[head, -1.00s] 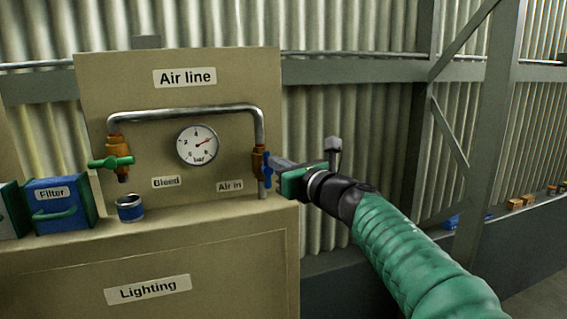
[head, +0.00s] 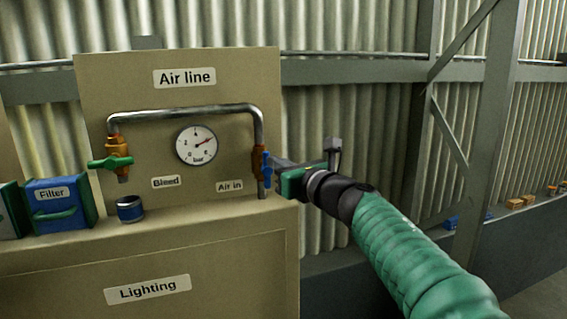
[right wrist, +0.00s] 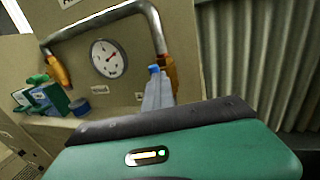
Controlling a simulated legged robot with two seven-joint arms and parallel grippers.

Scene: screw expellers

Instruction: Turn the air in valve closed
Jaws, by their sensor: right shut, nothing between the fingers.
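The air in valve has an orange body (head: 258,162) on the right leg of the grey pipe, above the "Air in" label. Its blue handle (head: 267,172) stands roughly upright, along the pipe. My right gripper (head: 277,163) is shut and empty, with its fingertips at the right side of the blue handle; I cannot tell whether they touch. In the right wrist view the fingers (right wrist: 157,97) point at the blue handle top (right wrist: 153,69) and hide most of the handle. The pressure gauge (head: 197,145) has a red needle pointing up and right. My left gripper is not in view.
The bleed valve's green handle (head: 111,163) lies level on the left pipe leg. A blue tin (head: 130,208) and a blue filter box (head: 60,204) stand on the ledge. A steel post (head: 488,140) rises at right behind my arm.

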